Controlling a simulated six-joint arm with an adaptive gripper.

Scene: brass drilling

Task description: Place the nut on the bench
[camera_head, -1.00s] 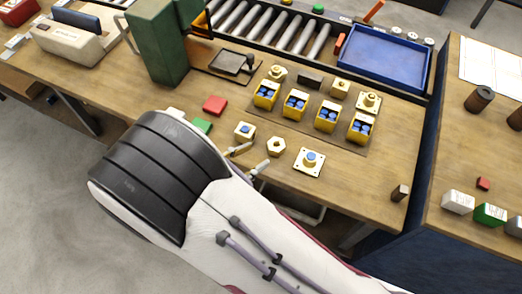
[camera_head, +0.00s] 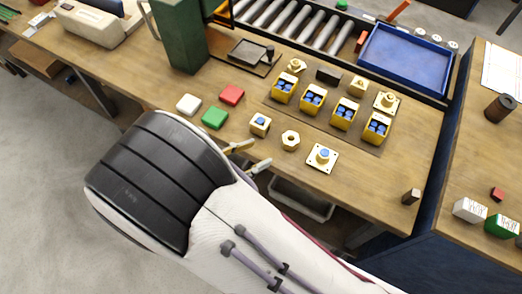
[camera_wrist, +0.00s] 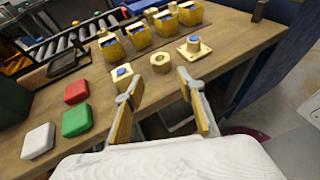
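A brass hex nut (camera_head: 290,140) lies flat on the wooden bench (camera_head: 385,190) near its front edge. It also shows in the wrist view (camera_wrist: 161,62), just beyond the fingertips and between their lines. A brass block with a blue top (camera_head: 260,124) stands to its left, and a square brass flange with a blue centre (camera_head: 322,157) lies to its right. My gripper (camera_head: 251,157) is open and empty, in front of the nut at the bench's front edge. In the wrist view its two fingers (camera_wrist: 161,95) stand wide apart with nothing between them.
Red (camera_head: 232,95), green (camera_head: 214,118) and white (camera_head: 188,104) pads lie to the left. Several yellow bins (camera_head: 312,97) with blue contents stand behind the nut. A blue tray (camera_head: 405,60) and rollers are farther back. The bench's front right is mostly clear.

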